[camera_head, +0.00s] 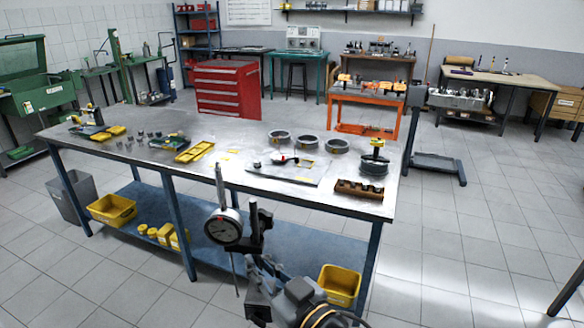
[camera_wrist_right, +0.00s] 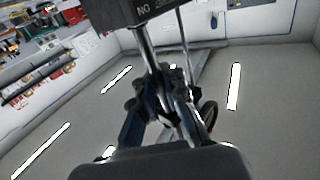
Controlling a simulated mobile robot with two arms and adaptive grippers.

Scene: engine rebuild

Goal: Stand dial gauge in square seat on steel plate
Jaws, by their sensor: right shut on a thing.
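The dial gauge (camera_head: 224,227), with a dark round face and a long thin vertical stem, is in front of the workbench in the head view. It is joined to a black clamp and post (camera_head: 254,230). My right gripper (camera_head: 258,278) is below and shut on the gauge's stand. In the right wrist view the fingers (camera_wrist_right: 163,105) close around a metal rod below a black block (camera_wrist_right: 145,10). A flat steel plate (camera_head: 310,177) lies on the bench behind the gauge. Its square seat is too small to make out. My left gripper is not in view.
The steel workbench (camera_head: 130,163) carries several metal rings (camera_head: 307,142), a brown block with holes (camera_head: 359,189), a dark round part with a yellow top (camera_head: 374,165) and yellow trays (camera_head: 195,152). Yellow bins (camera_head: 340,285) stand on its lower shelf. Open floor lies at the right.

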